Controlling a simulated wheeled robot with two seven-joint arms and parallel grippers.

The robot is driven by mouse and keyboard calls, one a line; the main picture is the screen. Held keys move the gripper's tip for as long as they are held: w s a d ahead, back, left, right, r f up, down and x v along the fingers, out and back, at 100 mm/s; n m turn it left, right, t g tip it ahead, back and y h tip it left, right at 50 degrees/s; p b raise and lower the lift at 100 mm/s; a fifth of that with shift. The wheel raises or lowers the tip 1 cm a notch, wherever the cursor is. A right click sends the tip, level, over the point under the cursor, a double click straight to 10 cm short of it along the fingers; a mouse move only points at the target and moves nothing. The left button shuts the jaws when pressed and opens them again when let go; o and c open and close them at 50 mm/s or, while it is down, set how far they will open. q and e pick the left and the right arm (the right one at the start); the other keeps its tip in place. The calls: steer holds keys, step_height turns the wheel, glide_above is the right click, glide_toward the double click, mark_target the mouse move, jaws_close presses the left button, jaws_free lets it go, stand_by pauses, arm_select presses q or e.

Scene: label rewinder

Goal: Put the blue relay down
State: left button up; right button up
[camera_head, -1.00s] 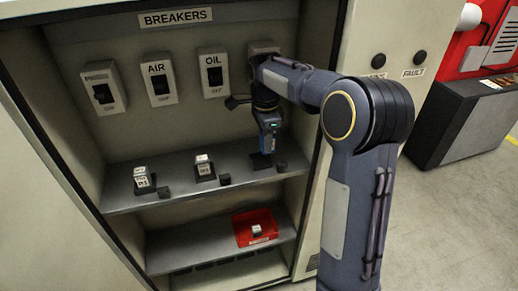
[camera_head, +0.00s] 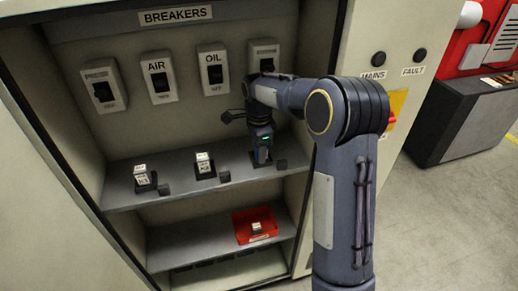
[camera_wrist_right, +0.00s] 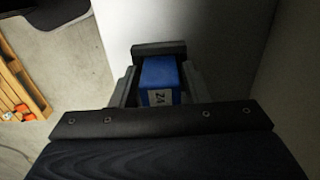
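My right gripper (camera_head: 262,158) is in the cabinet, pointing down at the right end of the upper shelf (camera_head: 222,184). In the right wrist view, the blue relay (camera_wrist_right: 160,75) with a white label sits between my right gripper's fingers (camera_wrist_right: 160,86), which lie close along both its sides. A dark block (camera_wrist_right: 158,48) shows just beyond the relay. In the head view the relay is mostly hidden by the gripper, low over or at a dark base on the shelf. Whether it touches the base cannot be told. My left gripper is not in view.
Two white-topped relays (camera_head: 142,177) (camera_head: 204,165) stand in dark bases on the upper shelf, with small black blocks beside them. A red tray (camera_head: 243,236) with a small relay (camera_head: 257,228) is on the lower shelf. Breaker switches (camera_head: 158,79) line the back wall.

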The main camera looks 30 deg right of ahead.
steer(key=shift+o, duration=0.9)
step_height(320, 180, up, 12)
steer(key=shift+r+p, duration=0.15)
steer(key=shift+p, duration=0.15)
